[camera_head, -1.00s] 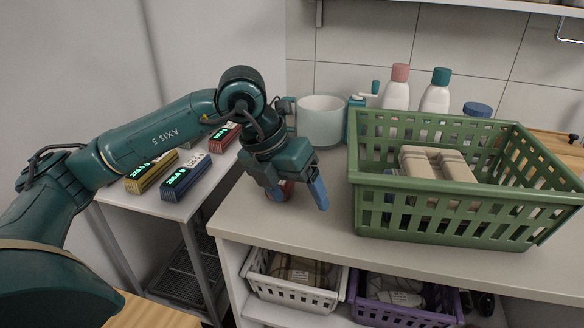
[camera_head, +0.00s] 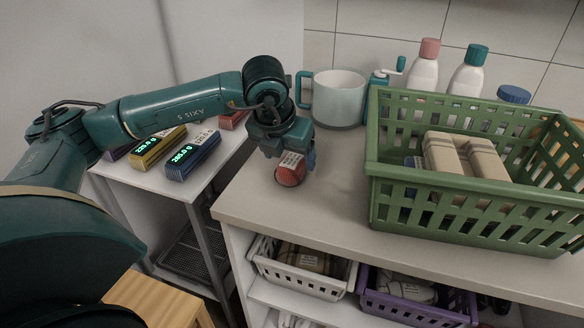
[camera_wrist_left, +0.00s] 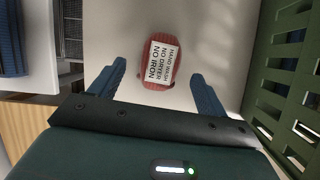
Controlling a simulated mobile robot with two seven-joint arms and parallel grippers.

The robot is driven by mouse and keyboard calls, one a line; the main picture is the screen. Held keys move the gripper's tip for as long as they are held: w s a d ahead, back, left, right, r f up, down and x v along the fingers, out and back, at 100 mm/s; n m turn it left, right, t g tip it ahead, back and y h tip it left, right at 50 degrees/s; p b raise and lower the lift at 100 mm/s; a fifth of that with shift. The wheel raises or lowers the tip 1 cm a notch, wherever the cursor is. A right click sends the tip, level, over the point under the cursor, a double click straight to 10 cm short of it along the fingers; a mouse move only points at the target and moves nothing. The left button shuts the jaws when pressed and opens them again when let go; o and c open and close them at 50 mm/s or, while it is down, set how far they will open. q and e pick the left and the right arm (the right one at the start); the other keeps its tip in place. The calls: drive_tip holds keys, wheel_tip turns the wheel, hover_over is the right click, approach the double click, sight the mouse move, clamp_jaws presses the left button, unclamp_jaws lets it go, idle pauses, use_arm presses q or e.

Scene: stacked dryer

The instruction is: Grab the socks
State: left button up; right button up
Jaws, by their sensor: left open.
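A rolled red bundle, which looks like the socks (camera_head: 290,171), lies on the counter with a white care label on it. In the left wrist view the bundle (camera_wrist_left: 160,52) shows its label reading hand wash, no dryer, no iron. My left gripper (camera_head: 296,158) is open just behind and above it in the head view. In the left wrist view the bundle lies ahead, between the lines of the blue fingers (camera_wrist_left: 158,76), with gaps on both sides. No grip on it shows. My right gripper is not in view.
A green basket (camera_head: 470,210) with folded beige cloths (camera_head: 462,160) stands to the right. A pale mug (camera_head: 338,98) and bottles (camera_head: 424,72) stand behind. Boxes with lit displays (camera_head: 192,155) lie on the left side table. White (camera_head: 305,280) and purple (camera_head: 415,308) baskets sit below.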

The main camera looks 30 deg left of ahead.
sight(291, 162)
use_arm(q)
drive_tip(key=x, duration=0.4)
drive_tip(key=shift+w+f+p, duration=0.2)
drive_tip(key=shift+p, duration=0.1)
drive_tip(key=shift+c, duration=0.3)
